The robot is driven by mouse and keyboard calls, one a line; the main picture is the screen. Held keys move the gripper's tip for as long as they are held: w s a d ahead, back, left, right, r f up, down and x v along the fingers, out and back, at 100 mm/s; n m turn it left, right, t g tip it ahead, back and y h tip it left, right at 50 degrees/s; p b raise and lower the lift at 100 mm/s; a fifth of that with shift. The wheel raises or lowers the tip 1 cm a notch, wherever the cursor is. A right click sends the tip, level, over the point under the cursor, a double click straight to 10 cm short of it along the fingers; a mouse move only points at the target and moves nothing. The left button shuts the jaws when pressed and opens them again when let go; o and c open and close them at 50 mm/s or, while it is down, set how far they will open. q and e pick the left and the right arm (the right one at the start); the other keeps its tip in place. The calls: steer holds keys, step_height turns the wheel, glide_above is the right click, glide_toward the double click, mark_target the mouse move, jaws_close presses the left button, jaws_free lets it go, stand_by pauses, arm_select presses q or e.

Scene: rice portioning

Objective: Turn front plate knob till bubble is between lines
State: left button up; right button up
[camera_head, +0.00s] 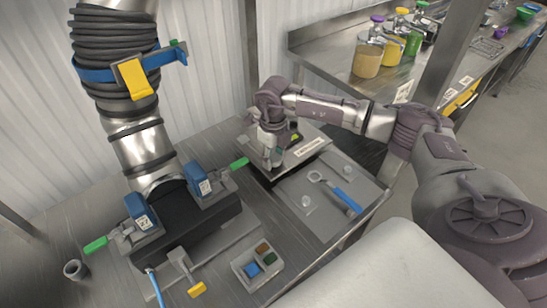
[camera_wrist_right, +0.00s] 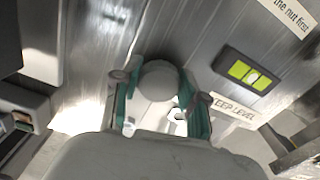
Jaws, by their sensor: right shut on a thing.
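In the right wrist view a round grey knob (camera_wrist_right: 160,78) sits between the teal-padded fingers of my right gripper (camera_wrist_right: 157,104). The gripper is shut on the knob. Right of it, a black-framed level (camera_wrist_right: 235,67) holds a yellow-green vial. In the head view my right gripper (camera_head: 271,158) is over the left part of the metal plate (camera_head: 307,155), and hides the knob. The level (camera_head: 295,137) shows just right of it. My left gripper is not in view.
A blue-handled wrench (camera_head: 347,200) lies on the grey board right of the machine. A small tray (camera_head: 246,269) with coloured blocks is at the front. A large hose-covered duct (camera_head: 140,150) with blue clamps stands at left. Jars (camera_head: 368,60) stand on the back counter.

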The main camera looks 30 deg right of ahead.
mark_target(274, 157)
steer(key=shift+d+m+b, duration=0.1)
steer(key=shift+m+b, duration=0.35)
steer(key=shift+m, duration=1.55)
steer(key=o, duration=1.1)
steer(key=shift+o, duration=0.2)
step_height(274, 157, up, 12)
steer(key=shift+s, duration=0.1)
